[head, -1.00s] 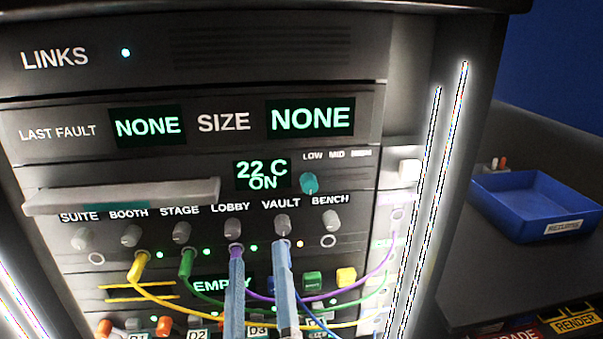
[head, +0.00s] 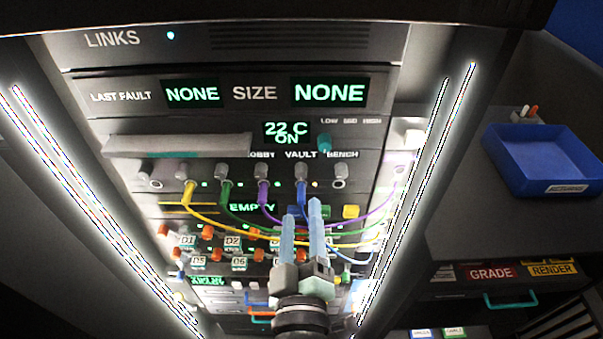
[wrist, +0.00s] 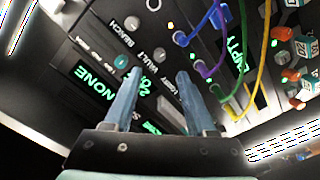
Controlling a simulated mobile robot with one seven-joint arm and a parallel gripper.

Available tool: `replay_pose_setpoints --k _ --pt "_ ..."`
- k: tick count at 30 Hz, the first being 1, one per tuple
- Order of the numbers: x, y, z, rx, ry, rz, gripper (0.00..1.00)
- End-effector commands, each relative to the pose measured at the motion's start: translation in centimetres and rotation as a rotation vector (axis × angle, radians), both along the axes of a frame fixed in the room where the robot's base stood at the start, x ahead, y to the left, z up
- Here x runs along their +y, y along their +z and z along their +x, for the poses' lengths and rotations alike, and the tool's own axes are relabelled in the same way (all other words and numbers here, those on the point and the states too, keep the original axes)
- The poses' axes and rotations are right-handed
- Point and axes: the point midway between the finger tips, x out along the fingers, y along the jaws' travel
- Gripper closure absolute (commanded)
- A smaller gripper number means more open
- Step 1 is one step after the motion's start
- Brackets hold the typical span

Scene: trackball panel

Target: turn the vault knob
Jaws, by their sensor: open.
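The vault knob (head: 301,170) is a small grey knob under the VAULT label on the upper panel. In the wrist view the vault knob (wrist: 158,54) shows just beyond and between my fingertips. My gripper (head: 301,204) is open and empty, its two pale blue fingers pointing at the panel. In the head view the fingertips overlap the area below the knob, one on each side of the blue cable. In the wrist view my gripper (wrist: 158,74) has its fingers spread, apart from the knob. I cannot tell the exact depth gap.
The lobby knob (head: 262,171) and bench knob (head: 340,171) flank the vault knob closely. A blue cable (head: 303,200) plugs in just below it; purple, green and yellow cables hang nearby. A grey ledge (head: 180,146) juts out left. A blue tray (head: 550,160) stands right.

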Motion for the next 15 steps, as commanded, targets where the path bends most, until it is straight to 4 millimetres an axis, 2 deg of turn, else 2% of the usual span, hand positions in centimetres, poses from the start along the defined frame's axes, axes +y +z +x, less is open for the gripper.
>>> replay_pose_setpoints --k 1,9,15 --pt "0.0 0.5 1.0 -0.003 0.000 0.001 0.44" --pt "0.0 0.4 5.7 -0.001 0.000 0.002 0.44" --pt "0.0 0.2 7.7 -0.001 0.000 0.002 0.44"
